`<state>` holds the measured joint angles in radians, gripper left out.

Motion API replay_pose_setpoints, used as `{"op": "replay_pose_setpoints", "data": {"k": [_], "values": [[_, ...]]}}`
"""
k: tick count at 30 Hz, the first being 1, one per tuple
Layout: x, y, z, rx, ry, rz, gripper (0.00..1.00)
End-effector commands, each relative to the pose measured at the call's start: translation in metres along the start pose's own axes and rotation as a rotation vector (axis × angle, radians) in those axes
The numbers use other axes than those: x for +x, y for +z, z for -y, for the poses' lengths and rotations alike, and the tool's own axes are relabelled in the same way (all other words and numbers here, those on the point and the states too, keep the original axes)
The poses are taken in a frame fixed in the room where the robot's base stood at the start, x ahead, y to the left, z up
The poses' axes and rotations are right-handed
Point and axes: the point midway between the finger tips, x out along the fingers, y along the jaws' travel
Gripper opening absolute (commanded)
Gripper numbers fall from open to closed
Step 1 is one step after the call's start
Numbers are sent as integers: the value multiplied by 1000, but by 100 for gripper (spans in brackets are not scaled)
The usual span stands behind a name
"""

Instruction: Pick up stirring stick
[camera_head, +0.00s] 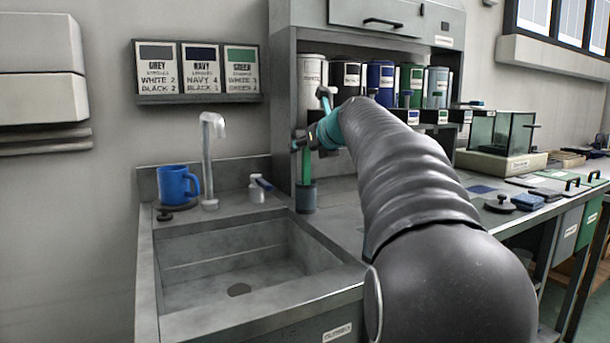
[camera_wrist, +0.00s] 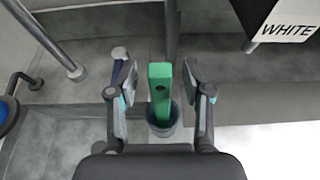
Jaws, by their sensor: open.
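The green stirring stick (camera_wrist: 160,88) stands upright in a small dark cup (camera_wrist: 163,124) in the wrist view. In the head view the stick (camera_head: 306,166) rises from the same grey cup (camera_head: 306,197) at the back edge of the counter, right of the sink. My gripper (camera_wrist: 159,90) is open, with one finger on each side of the stick in the wrist view. Gaps show between the stick and both fingers. In the head view my gripper (camera_head: 308,143) is partly hidden by the arm.
The sink (camera_head: 238,262) with its tap (camera_head: 208,160) lies left of the cup. A blue mug (camera_head: 174,184) and a small white bottle (camera_head: 257,188) stand behind the sink. Several paint containers (camera_head: 381,80) line the shelf. A glass tank (camera_head: 502,132) stands to the right.

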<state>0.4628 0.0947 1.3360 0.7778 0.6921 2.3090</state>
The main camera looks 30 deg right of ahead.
Motion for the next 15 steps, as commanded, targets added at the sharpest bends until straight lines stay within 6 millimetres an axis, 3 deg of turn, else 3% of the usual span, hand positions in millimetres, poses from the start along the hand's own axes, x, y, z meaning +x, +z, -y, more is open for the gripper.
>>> {"op": "replay_pose_setpoints", "data": {"k": [2,6,8,15], "values": [[0,0,0,0,0,0,48],[0,0,0,0,0,0,12],[0,0,0,0,0,0,0],[-1,0,0,0,0,0,0]]}}
